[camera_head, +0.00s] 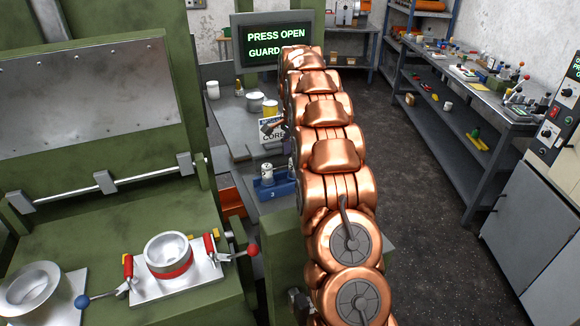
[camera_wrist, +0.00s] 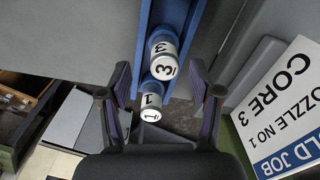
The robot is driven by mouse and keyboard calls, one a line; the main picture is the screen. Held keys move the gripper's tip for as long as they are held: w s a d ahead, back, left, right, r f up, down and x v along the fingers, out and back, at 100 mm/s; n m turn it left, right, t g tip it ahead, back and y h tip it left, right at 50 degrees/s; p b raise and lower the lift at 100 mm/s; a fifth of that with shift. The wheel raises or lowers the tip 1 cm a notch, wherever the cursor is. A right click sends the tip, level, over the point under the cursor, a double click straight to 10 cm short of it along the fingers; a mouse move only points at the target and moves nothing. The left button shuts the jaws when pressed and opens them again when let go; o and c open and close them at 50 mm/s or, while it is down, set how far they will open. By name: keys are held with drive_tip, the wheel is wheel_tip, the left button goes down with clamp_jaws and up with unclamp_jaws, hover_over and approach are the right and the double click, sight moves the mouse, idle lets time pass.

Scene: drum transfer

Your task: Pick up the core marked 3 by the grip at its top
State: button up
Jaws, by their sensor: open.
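My gripper (camera_wrist: 160,78) is open, one dark finger on each side of the cores, with nothing held. I cannot tell its height above them. In the head view the blue rack (camera_head: 278,188) shows left of my arm with one pale core (camera_head: 267,173), its mark too small to read. My arm hides the rest.
A white sign reading CORE 3, NOZZLE NO 1 (camera_wrist: 285,110) stands right of the rack in the wrist view. The green press (camera_head: 90,225) fills the left of the head view. A screen (camera_head: 274,40) reads PRESS OPEN, GUARD. A shelf bench (camera_head: 465,90) stands right, with clear floor before it.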

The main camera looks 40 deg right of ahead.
sight(294, 171)
drive_tip(key=shift+w+d+f, duration=0.1)
drive_tip(key=shift+w+f, duration=0.05)
drive_tip(key=shift+f, duration=1.45)
drive_tip(key=shift+w+d+f, duration=0.1)
drive_tip(key=shift+w+f, duration=0.05)
drive_tip(key=shift+f, duration=1.4)
clamp_jaws()
